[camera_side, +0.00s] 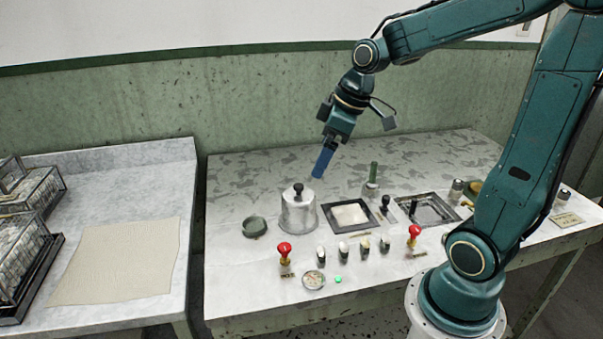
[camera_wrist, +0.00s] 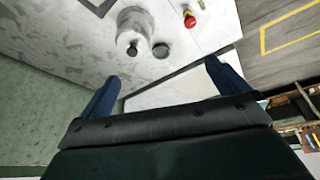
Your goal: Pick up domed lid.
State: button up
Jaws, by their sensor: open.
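A pale grey metal vessel (camera_side: 298,216) stands upright on the marbled bench, with a domed lid (camera_side: 295,198) and a black knob (camera_side: 298,188) on top. I cannot clearly see the seam between lid and vessel. In the wrist view the grey lid (camera_wrist: 136,19) shows at the top, with its black knob (camera_wrist: 132,49), beyond my fingertips. My gripper (camera_side: 317,177) has blue fingers and hangs above the bench, up and to the right of the knob in the side view. In the wrist view my gripper (camera_wrist: 162,69) is open, with nothing between its fingers.
A small dark green dish (camera_side: 254,235) sits left of the vessel. A framed square basin (camera_side: 327,219) lies close on its right, with a green-handled post (camera_side: 372,187) behind. Red-topped knobs (camera_side: 285,249) and several small switches stand in front. The bench's back left is clear.

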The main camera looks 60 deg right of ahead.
jog(key=n+y, duration=0.1)
jog(key=n, duration=0.1)
send_near(302, 194)
notch_tip(302, 194, up, 2)
jog(key=d, duration=0.1)
jog(key=shift+s+r, duration=0.2)
jog(key=shift+s, duration=0.2)
jog(key=x, duration=0.8)
jog(key=shift+a+f, duration=0.15)
jog(key=shift+f, duration=0.1)
jog(key=shift+f, duration=0.1)
jog(key=shift+a+x, duration=0.15)
jog(key=shift+x, duration=1.15)
jog(key=shift+a+x, duration=0.1)
jog(key=shift+x, duration=1.15)
jog(key=shift+c, duration=0.2)
jog(key=c, duration=0.9)
